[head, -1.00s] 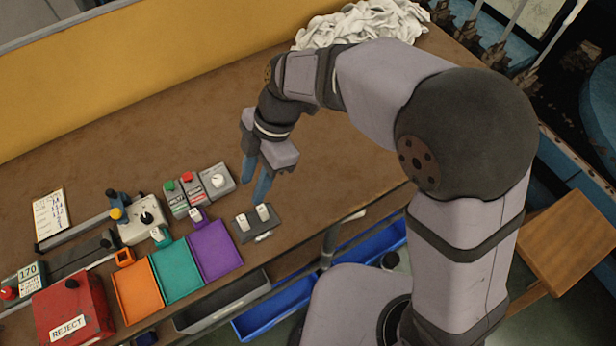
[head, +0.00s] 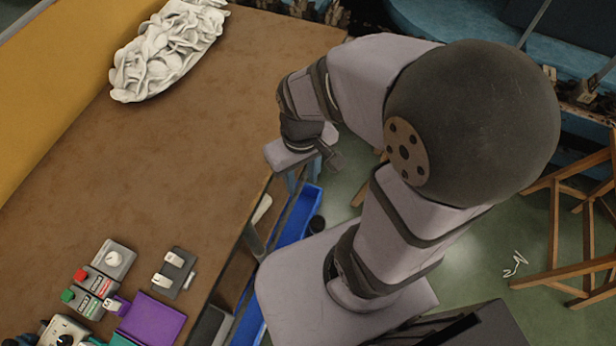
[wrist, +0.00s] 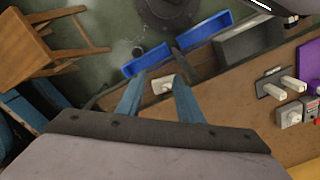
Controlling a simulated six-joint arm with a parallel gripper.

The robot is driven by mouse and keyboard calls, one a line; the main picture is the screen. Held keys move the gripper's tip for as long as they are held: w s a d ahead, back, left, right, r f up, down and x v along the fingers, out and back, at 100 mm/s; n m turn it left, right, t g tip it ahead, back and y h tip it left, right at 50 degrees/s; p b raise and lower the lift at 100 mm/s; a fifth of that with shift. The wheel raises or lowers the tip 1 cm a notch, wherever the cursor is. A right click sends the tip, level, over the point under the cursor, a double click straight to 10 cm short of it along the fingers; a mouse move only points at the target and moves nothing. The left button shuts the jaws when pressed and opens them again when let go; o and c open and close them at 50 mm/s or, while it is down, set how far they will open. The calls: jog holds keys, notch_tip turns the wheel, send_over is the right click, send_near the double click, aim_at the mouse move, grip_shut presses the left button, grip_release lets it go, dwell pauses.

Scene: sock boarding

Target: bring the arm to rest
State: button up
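My gripper (head: 304,172) hangs past the table's front edge in the head view, fingers pointing down, and is partly hidden by its own body. In the wrist view, its two blue fingers (wrist: 158,98) stand apart with nothing held between them. A small white piece (wrist: 162,85) shows beyond the gap, at the table edge. My arm is bent, with its elbow high, over the floor side of the table.
The brown table (head: 180,150) has a wide clear middle. A heap of white cloth (head: 168,50) lies at its back. Blue bins (head: 298,215) hang below the edge. A wooden stool (head: 560,235) stands right.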

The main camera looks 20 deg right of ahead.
jog(key=shift+s+d+f+m, duration=0.15)
jog(key=shift+s+d+m, duration=0.3)
jog(key=shift+d+m, duration=0.45)
